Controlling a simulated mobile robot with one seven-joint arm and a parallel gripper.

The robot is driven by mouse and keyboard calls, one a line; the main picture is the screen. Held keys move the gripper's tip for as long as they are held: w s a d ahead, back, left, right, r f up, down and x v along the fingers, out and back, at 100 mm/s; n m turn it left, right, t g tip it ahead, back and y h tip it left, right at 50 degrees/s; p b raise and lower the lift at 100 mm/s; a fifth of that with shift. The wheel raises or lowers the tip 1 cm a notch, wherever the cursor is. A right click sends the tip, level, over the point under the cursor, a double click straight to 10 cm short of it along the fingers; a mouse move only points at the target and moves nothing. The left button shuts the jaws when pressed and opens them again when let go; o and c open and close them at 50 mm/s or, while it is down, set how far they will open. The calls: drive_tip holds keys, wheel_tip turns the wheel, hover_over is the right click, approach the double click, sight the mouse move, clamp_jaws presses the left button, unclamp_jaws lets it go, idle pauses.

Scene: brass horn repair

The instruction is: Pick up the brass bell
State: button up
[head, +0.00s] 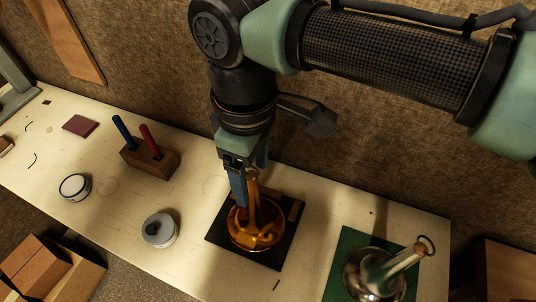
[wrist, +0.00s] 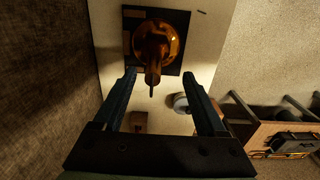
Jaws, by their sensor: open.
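The brass bell (head: 256,226) is a shiny orange-gold horn bell, wide end down on a dark square mat (head: 287,249) on the bench. Its narrow stem points up. My gripper (head: 252,186) is above the bell with its blue fingers near the stem; one finger partly hides the bell in the head view. In the wrist view the brass bell (wrist: 155,45) lies beyond the open fingertips, with its stem toward the gap between them. My gripper (wrist: 163,82) is open and nothing is between its fingers. I cannot tell whether a finger touches the stem.
A silver bell-shaped piece (head: 374,272) stands on a green mat (head: 352,240) to the right. A wooden block with blue and red tools (head: 149,158), a round grey-topped tin (head: 160,229) and a white tin (head: 74,187) stand to the left. A wall runs behind the bench.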

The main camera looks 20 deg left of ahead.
sight(252, 188)
drive_tip(key=shift+w+a+f, duration=0.1)
drive_tip(key=shift+w+f, duration=0.05)
drive_tip(key=shift+f, duration=0.95)
drive_tip(key=shift+w+a+f, duration=0.1)
drive_tip(key=shift+w+f, duration=0.1)
drive_tip(key=shift+f, duration=0.95)
drive_tip(key=shift+w+a+f, duration=0.1)
drive_tip(key=shift+w+f, duration=0.05)
drive_tip(key=shift+f, duration=0.95)
clamp_jaws()
